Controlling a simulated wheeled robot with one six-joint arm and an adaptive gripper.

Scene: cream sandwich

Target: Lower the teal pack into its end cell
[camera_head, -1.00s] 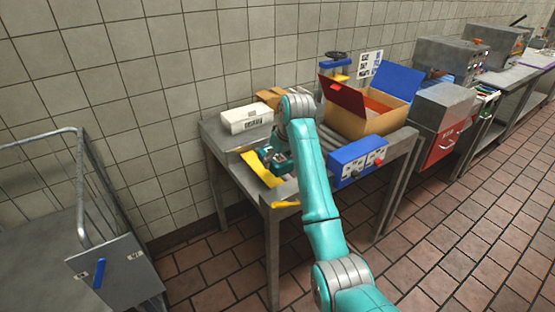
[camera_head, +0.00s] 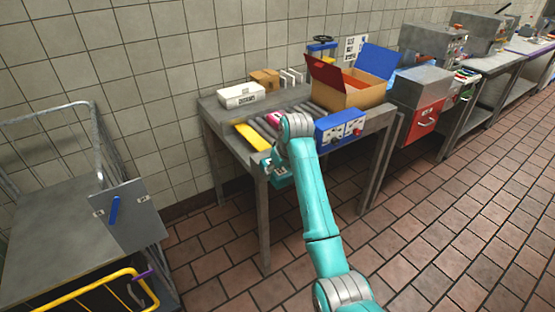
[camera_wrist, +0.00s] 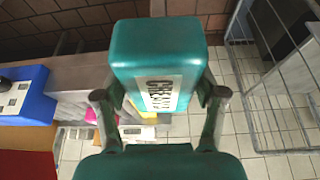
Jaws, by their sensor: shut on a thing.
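The teal pack (camera_wrist: 158,50), a rounded block with a white printed label, fills the upper middle of the wrist view. My gripper (camera_wrist: 160,105) is shut on it, with one finger on each side. In the head view my gripper (camera_head: 277,172) is at the table's front left corner, largely hidden by my own arm; I cannot clearly tell the pack from the teal gripper there. The end cell cannot be made out in either view. An open cardboard box (camera_head: 352,93) with red and blue flaps stands on the table, its inside mostly hidden.
The grey table (camera_head: 215,110) carries a pink pack (camera_head: 272,119) on rollers, a white box (camera_head: 241,96) and a blue control box (camera_head: 340,130). A wire-sided cart (camera_head: 60,225) stands at left, with a yellow-rimmed dark container (camera_head: 85,296) in front. Floor between is clear.

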